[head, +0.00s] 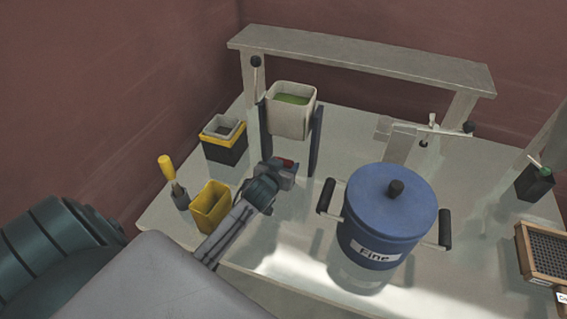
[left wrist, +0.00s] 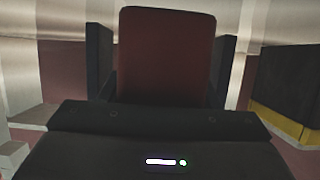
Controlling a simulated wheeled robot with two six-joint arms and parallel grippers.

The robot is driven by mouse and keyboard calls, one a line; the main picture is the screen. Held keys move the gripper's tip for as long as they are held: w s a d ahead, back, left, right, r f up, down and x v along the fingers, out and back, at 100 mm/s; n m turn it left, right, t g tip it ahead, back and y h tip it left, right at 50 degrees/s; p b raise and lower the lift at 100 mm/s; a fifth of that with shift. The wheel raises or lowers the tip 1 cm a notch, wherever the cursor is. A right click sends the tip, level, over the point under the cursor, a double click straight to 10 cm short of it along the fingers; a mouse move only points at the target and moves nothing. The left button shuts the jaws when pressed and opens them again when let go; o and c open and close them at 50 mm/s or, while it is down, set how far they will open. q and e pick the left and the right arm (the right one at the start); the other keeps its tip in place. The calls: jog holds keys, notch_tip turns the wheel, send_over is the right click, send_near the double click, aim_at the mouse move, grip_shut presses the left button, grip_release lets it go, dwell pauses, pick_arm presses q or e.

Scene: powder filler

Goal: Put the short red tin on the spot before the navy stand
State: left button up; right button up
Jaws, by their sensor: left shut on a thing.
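The short red tin (left wrist: 167,52) fills the middle of the left wrist view, upright between the two dark fingers. In the head view only a small red patch of the tin (head: 285,162) shows at the gripper's tip. My left gripper (head: 282,171) is shut on the tin, in front of the navy stand (head: 315,140). The navy stand's two posts hold a cream hopper (head: 291,118) with green powder inside. The tin is below and in front of the hopper. The spot is hidden, and I cannot tell whether the tin touches the table. My right gripper is not in view.
A yellow tin (head: 211,210) and a yellow-handled tool in a holder (head: 180,196) stand left of my left arm. A black and yellow box (head: 224,146) stands behind them. A big blue lidded pot (head: 387,222) labelled "Fine" stands close on the right. A wooden sieve box (head: 541,258) is far right.

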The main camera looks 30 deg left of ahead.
pick_arm(q)
jog(key=o, duration=0.7)
jog(key=shift+f, duration=0.15)
jog(key=shift+c, duration=0.2)
jog(key=o, duration=0.4)
jog(key=shift+o, duration=0.2)
jog(key=shift+s+r, duration=0.2)
jog(key=b+v, duration=0.3)
jog(key=v, duration=0.7)
jog(key=shift+s+d, duration=0.1)
jog(key=shift+s, duration=0.1)
jog(key=shift+s+d+r, duration=0.15)
jog(key=shift+s+r, duration=0.15)
jog(key=shift+s, duration=0.3)
